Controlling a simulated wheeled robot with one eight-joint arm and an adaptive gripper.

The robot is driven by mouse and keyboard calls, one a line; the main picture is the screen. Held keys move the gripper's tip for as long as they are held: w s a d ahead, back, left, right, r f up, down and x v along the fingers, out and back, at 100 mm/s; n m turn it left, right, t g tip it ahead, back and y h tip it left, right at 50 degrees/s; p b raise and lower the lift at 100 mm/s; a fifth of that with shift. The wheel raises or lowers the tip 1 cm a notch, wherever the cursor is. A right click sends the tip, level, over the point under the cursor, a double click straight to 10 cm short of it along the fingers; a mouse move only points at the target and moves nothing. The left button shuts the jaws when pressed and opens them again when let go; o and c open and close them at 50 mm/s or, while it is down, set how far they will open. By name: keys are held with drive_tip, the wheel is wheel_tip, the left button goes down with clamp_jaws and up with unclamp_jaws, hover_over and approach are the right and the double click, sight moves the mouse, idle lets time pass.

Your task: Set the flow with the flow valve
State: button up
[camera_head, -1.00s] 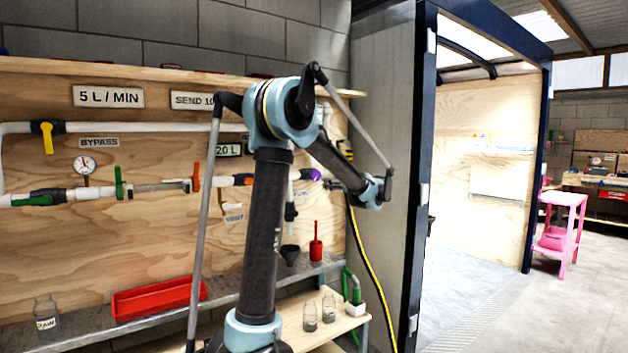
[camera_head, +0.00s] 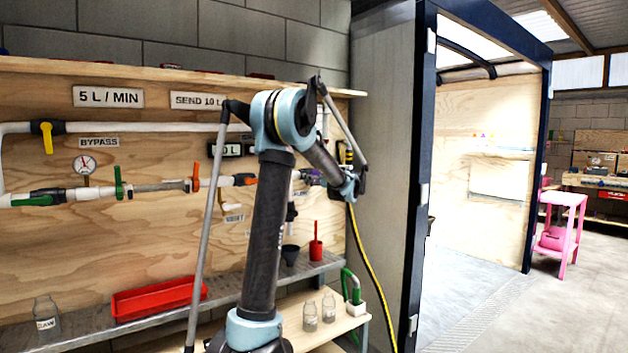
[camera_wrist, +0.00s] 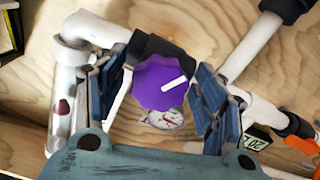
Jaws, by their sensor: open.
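The flow valve has a purple lobed knob (camera_wrist: 160,83) with a white pointer line on it, seen in the wrist view. The pointer slants toward the upper right. My gripper (camera_wrist: 157,74) is open, with one blue-padded finger on each side of the knob. Gaps show between the knob and both fingers; I cannot tell how deep the fingers reach. A dark pipe fitting (camera_wrist: 150,47) sits beside the knob. In the head view, the knob (camera_head: 317,174) shows only as a small purple patch, partly hidden by my gripper.
White pipes (camera_wrist: 252,48) and a fitting run close around my fingers. A yellow hose (camera_head: 370,260) hangs below my wrist.

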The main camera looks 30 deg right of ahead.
drive_tip(key=c, duration=1.1)
drive_tip(key=shift+m, duration=0.4)
drive_tip(key=m, duration=0.5)
drive_tip(key=shift+m, duration=0.3)
drive_tip(key=m, duration=0.6)
drive_tip(key=shift+m, duration=0.3)
drive_tip(key=shift+d, duration=0.1)
